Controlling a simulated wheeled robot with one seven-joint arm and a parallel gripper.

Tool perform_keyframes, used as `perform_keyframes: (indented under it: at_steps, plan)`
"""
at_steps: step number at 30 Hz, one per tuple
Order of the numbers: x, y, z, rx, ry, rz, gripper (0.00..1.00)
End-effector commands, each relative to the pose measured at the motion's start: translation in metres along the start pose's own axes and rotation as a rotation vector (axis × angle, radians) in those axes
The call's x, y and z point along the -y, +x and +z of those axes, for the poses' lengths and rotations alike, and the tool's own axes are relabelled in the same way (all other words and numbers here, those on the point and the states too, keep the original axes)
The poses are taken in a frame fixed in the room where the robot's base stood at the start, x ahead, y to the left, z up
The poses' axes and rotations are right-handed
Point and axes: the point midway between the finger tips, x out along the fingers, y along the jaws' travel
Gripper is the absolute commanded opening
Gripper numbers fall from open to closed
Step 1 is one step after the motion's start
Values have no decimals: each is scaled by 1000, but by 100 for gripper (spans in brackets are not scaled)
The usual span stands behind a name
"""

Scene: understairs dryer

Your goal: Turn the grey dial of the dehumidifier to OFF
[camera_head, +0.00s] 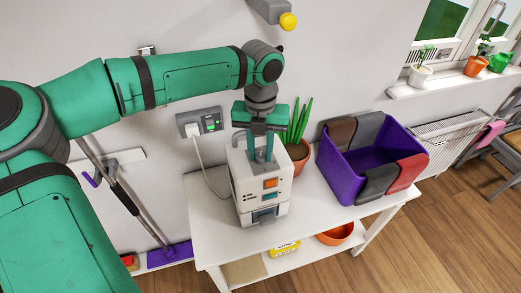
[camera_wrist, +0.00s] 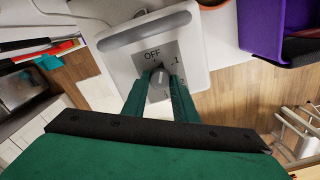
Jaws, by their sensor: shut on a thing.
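The dehumidifier (camera_head: 244,196) is a white box on a white table, with an orange and a teal button on its front. Its top also shows in the wrist view (camera_wrist: 196,50), with a grey panel printed OFF, 1 and 2. The grey dial (camera_wrist: 158,77) stands on that panel, just below the OFF print in the picture. My gripper (camera_head: 263,158) reaches down from above to the top of the dehumidifier. In the wrist view my gripper (camera_wrist: 158,88) is shut on the dial, one finger on each side. The fingers partly hide the dial, and its exact setting is hard to read.
A potted plant (camera_head: 299,151) stands close behind the dehumidifier to the right. A purple bin (camera_head: 343,180) with cloths over its rim is further right on the table (camera_head: 212,238). A wall socket (camera_head: 190,125) with a plugged cable is behind left.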

Motion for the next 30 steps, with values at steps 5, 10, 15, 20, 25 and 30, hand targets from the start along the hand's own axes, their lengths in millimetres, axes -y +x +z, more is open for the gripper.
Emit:
perform_keyframes:
  at_steps: [5,10,15,20,25,30]
  plan:
    - [0,-1,1,4,-155,1,3]
    - [-1,-1,1,3,-280,2,3]
    - [-1,-1,1,4,-372,1,3]
    - [-1,-1,1,3,-427,1,3]
    - [-1,-1,1,2,-455,1,3]
    - [-1,-1,0,2,-462,1,3]
